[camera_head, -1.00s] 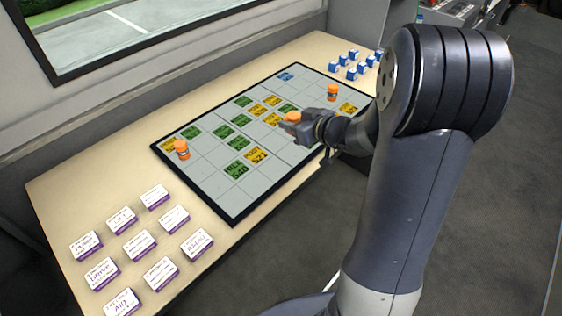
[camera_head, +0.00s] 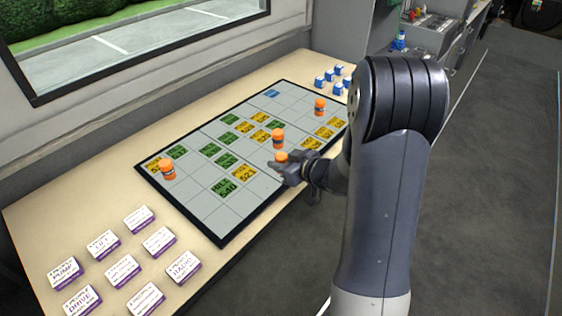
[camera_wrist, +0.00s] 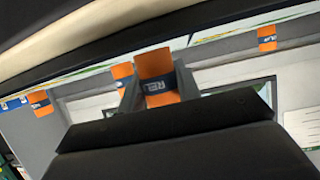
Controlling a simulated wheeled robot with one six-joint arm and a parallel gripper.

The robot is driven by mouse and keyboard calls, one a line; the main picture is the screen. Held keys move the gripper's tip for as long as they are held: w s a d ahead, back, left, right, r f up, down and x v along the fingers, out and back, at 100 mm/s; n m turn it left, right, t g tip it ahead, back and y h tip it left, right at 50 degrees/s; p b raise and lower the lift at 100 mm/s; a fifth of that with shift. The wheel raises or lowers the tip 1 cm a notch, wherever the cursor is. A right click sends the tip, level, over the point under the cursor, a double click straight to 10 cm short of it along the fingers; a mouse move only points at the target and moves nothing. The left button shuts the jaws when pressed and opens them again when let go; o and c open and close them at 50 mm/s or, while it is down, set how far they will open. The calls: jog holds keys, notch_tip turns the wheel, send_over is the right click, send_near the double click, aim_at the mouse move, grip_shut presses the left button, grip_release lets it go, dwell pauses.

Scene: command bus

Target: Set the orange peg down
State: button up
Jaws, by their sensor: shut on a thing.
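My gripper (camera_head: 284,166) is shut on an orange peg (camera_head: 281,157) with a dark band, over the right-middle part of the gridded board (camera_head: 212,208). In the wrist view the held peg (camera_wrist: 154,72) stands between the fingertips, its band showing a label. I cannot tell whether its base touches the board. Another orange peg (camera_head: 278,138) stands just behind the held one. A third (camera_head: 320,107) stands near the board's far right, and one more (camera_head: 167,170) stands near its left end.
Green tiles (camera_head: 226,188) and yellow tiles (camera_head: 243,174) lie on the board. White-and-purple labelled blocks (camera_head: 123,271) fill the table's near left. Small blue blocks (camera_head: 338,89) sit at the far right corner. Bare grey cells show along the board's near side.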

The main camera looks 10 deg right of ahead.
jog(key=o, duration=1)
jog(key=shift+f, duration=0.1)
jog(key=shift+r, duration=0.2)
jog(key=p+v, duration=0.2)
jog(key=v, duration=1)
jog(key=shift+f, duration=0.15)
